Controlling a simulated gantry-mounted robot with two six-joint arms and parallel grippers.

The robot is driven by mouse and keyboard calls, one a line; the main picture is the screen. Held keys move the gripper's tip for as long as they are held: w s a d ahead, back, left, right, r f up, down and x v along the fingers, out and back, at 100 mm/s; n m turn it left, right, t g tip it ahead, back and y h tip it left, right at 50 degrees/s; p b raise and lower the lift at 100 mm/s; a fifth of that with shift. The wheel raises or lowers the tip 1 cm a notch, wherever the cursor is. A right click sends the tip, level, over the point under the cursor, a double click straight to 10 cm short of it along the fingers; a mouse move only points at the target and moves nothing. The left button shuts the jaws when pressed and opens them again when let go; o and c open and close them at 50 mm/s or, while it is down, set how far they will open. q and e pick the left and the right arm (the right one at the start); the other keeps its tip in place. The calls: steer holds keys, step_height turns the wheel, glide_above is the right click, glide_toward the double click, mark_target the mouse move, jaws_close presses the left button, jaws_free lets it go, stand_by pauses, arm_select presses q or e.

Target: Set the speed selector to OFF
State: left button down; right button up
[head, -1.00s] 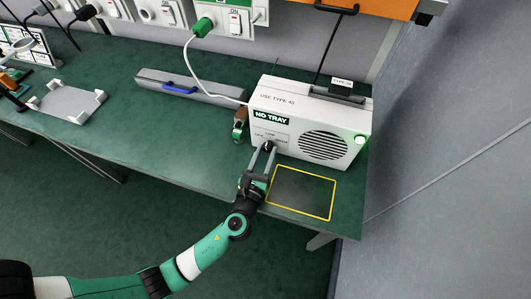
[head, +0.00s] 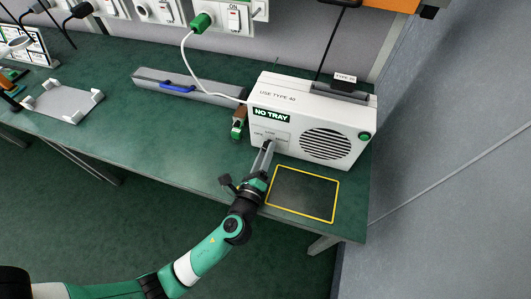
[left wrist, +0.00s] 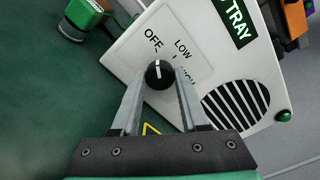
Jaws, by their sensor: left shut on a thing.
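The speed selector is a black round knob (left wrist: 159,74) with a white pointer line, on the front of the white box (head: 310,95). Its labels OFF, LOW and HIGH show in the left wrist view, HIGH partly hidden by a finger. The white line points up in that view, towards the OFF mark. My left gripper (head: 268,146) reaches the box front, and in the left wrist view its two fingers (left wrist: 159,84) are shut on the knob from both sides. My right gripper is not in view.
The box carries a NO TRAY sign (head: 271,115), a round grille (head: 325,144) and a dark green round lamp (head: 365,136). A yellow-outlined square (head: 303,193) lies before it. A grey tray (head: 65,102) stands at left.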

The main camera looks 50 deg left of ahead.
arm_select(q)
steer(key=shift+n, duration=0.3)
steer(key=shift+c, duration=2.1)
jaws_free()
steer(key=p+v, duration=0.1)
steer(key=v, duration=0.9)
steer(key=shift+s+d+p, duration=0.25)
steer(key=shift+s+p, duration=0.1)
steer(key=shift+s+d, duration=0.1)
steer(key=shift+s, duration=0.3)
